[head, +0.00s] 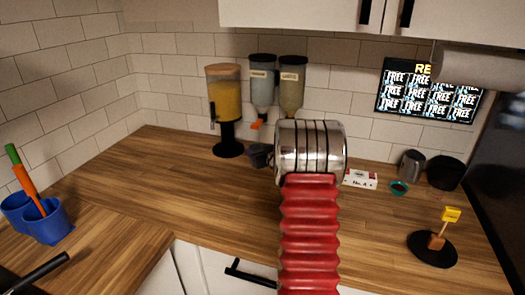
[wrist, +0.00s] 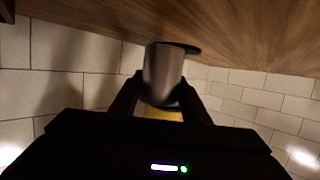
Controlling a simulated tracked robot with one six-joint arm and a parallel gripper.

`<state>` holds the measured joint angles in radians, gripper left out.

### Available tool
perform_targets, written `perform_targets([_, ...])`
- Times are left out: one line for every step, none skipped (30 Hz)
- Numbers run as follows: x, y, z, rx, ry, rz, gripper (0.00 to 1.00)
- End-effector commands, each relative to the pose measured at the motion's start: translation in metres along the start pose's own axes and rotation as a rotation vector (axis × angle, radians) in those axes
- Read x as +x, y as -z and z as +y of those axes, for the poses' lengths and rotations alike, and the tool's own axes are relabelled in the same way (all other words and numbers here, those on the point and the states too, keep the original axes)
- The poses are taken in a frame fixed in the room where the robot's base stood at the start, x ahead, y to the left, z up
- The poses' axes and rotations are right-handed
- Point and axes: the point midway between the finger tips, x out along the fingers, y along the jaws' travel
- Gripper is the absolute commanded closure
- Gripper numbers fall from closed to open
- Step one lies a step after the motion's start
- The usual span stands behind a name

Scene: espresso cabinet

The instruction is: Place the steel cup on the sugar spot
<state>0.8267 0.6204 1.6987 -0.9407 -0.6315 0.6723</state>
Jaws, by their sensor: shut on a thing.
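My gripper (wrist: 160,84) is shut on a grey metallic cup, the steel cup (wrist: 163,68), which sits between its two fingers in the wrist view. The wrist view is upside down, with the wooden counter at the top. I cannot tell whether the cup touches the counter. In the head view my chrome wrist and red arm hide most of the gripper and the cup. A small dark shape (head: 260,155) shows just left of my wrist; I cannot tell what it is. Two wall dispensers (head: 262,85) (head: 291,87) have labels too small to read. I cannot make out a sugar spot.
A yellow juice dispenser (head: 224,100) stands at the back, left of my wrist. Right of it are a No. 4 card (head: 360,179), a teal ring (head: 399,188), a steel vessel (head: 412,165), a black container (head: 445,172) and a black disc (head: 432,260). Blue cups (head: 48,225) stand left.

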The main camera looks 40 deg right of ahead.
Motion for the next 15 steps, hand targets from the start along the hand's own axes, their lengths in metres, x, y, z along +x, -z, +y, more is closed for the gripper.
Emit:
perform_targets([0.006, 0.001, 0.006, -0.001, -0.001, 0.000, 0.82])
perform_targets([0.009, 0.003, 0.009, -0.001, -0.001, 0.001, 0.82])
perform_targets([0.013, 0.003, 0.013, -0.002, -0.001, 0.000, 0.82])
perform_targets([0.016, 0.004, 0.016, -0.001, -0.001, 0.000, 0.82])
perform_targets([0.018, 0.005, 0.019, -0.001, -0.001, 0.000, 0.82])
perform_targets([0.022, 0.006, 0.023, -0.002, 0.000, 0.000, 0.82])
perform_targets([0.025, 0.007, 0.026, -0.001, 0.000, 0.001, 0.82])
perform_targets([0.028, 0.008, 0.029, -0.002, 0.000, 0.000, 0.82])
perform_targets([0.031, 0.010, 0.033, -0.001, -0.001, 0.001, 0.82])
perform_targets([0.034, 0.010, 0.036, -0.001, -0.001, 0.001, 0.82])
perform_targets([0.036, 0.011, 0.038, -0.002, 0.000, 0.001, 0.82])
perform_targets([0.040, 0.012, 0.042, -0.001, -0.001, 0.001, 0.82])
perform_targets([0.042, 0.013, 0.044, -0.002, 0.000, 0.001, 0.82])
perform_targets([0.044, 0.013, 0.046, -0.001, 0.000, 0.000, 0.82])
perform_targets([0.047, 0.014, 0.049, -0.001, -0.001, 0.000, 0.82])
